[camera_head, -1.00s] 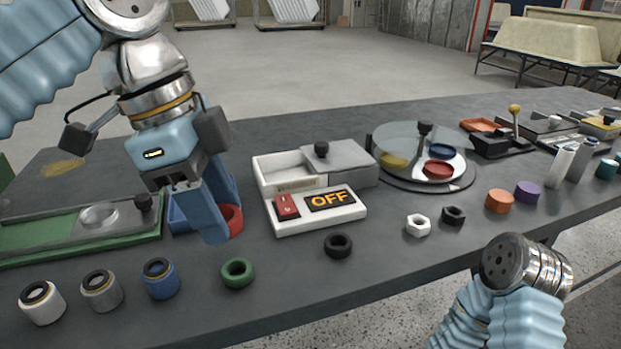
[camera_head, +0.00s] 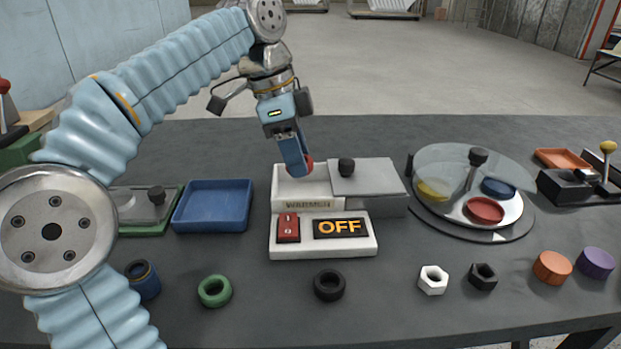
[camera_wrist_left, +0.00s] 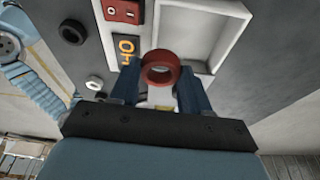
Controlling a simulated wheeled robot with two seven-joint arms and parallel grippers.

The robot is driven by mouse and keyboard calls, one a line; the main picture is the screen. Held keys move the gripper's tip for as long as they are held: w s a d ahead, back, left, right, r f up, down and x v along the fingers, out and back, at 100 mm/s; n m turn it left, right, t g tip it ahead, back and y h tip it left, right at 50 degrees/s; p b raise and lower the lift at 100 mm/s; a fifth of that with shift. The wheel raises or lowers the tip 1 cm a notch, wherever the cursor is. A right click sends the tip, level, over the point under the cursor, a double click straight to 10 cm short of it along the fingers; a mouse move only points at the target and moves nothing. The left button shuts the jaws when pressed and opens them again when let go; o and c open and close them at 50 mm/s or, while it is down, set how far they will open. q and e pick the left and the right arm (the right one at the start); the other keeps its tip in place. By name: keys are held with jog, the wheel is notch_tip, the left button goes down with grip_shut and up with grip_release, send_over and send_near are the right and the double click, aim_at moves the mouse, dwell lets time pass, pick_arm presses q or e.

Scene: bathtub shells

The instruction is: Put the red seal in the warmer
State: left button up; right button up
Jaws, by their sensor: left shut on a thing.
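The warmer (camera_head: 323,246) is a white box with a red switch and a panel reading OFF. Its grey lid (camera_head: 368,180) is over the right part, and the compartment at its back left is open. My left gripper (camera_head: 296,168) is shut on the red seal (camera_head: 308,163), just above that open compartment. In the left wrist view the red seal (camera_wrist_left: 160,57) shows as a ring between the two fingers, with the warmer's open recess (camera_wrist_left: 205,30) behind it. The fingers hide part of the seal in the head view. My right gripper is out of view.
A blue tray (camera_head: 213,206) stands empty left of the warmer. A covered turntable (camera_head: 472,228) with coloured dishes is at the right. A green seal (camera_head: 215,291), a black seal (camera_head: 330,285) and nuts (camera_head: 433,280) lie along the front. The table behind the warmer is clear.

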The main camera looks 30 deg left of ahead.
pick_arm(q)
jog(key=w+f, duration=0.2)
jog(key=w+a+f, duration=0.1)
jog(key=w+f, duration=0.1)
jog(key=f, duration=0.4)
jog(key=shift+w+a+f, duration=0.1)
jog(key=shift+w, duration=0.2)
jog(key=shift+f, duration=0.4)
jog(key=shift+f, duration=0.15)
jog(key=o, duration=1)
jog(key=shift+v, duration=3.95)
